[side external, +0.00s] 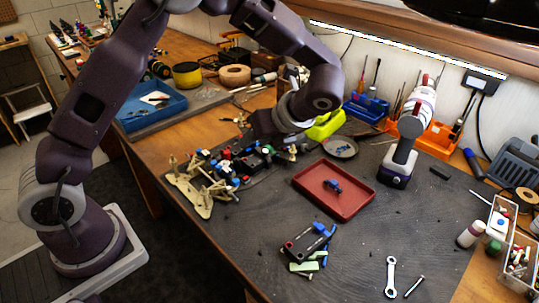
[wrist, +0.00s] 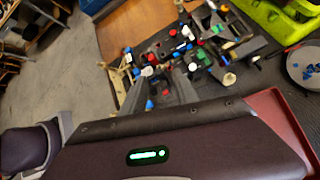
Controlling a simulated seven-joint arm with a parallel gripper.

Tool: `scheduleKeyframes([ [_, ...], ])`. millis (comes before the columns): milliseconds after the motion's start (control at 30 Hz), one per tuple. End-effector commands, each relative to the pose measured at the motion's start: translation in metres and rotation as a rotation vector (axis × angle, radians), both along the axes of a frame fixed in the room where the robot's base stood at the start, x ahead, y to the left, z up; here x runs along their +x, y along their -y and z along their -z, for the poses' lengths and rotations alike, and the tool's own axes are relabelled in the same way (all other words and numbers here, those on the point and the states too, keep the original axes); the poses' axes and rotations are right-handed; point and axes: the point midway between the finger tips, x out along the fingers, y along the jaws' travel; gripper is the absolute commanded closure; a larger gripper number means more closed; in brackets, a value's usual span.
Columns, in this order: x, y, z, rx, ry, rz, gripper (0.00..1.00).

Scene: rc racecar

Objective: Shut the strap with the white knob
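The RC racecar (side external: 240,168) is a dark chassis with red, blue and white knobs. It sits on a tan stand (side external: 190,192) on the work mat; the chassis also shows in the wrist view (wrist: 215,38). White knobs show in the wrist view, one (wrist: 147,71) near my fingertips and another (wrist: 187,31) farther off. I cannot tell which one belongs to the strap or how that strap lies. My gripper (wrist: 158,88) points at the near end of the car. Its grey fingers look apart, with nothing clearly between them. In the side view my wrist hides the fingers.
A red tray (side external: 357,205) holding a small blue part lies right of the car. A black-and-red block (side external: 309,241) with a blue piece lies in front. A cordless drill (side external: 402,160), a yellow-green item (side external: 326,127) and a round grey dish (side external: 340,147) are behind.

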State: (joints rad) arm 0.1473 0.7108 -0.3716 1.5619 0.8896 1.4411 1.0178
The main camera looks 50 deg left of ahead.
Motion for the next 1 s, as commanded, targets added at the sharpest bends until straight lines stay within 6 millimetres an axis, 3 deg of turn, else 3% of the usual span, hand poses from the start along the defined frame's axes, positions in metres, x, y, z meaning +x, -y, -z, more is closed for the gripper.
scheduleKeyframes([
  [267,0.024,0.055,-0.053,0.4,0.233,0.22,0.64],
  [400,0.025,0.052,0.005,0.412,0.229,0.22,0.64],
  [533,0.025,0.053,0.042,0.408,0.233,0.219,0.64],
  [667,0.027,0.047,0.056,0.406,0.234,0.218,0.64],
  [1000,0.045,-0.004,0.078,0.404,0.234,0.216,0.64],
])
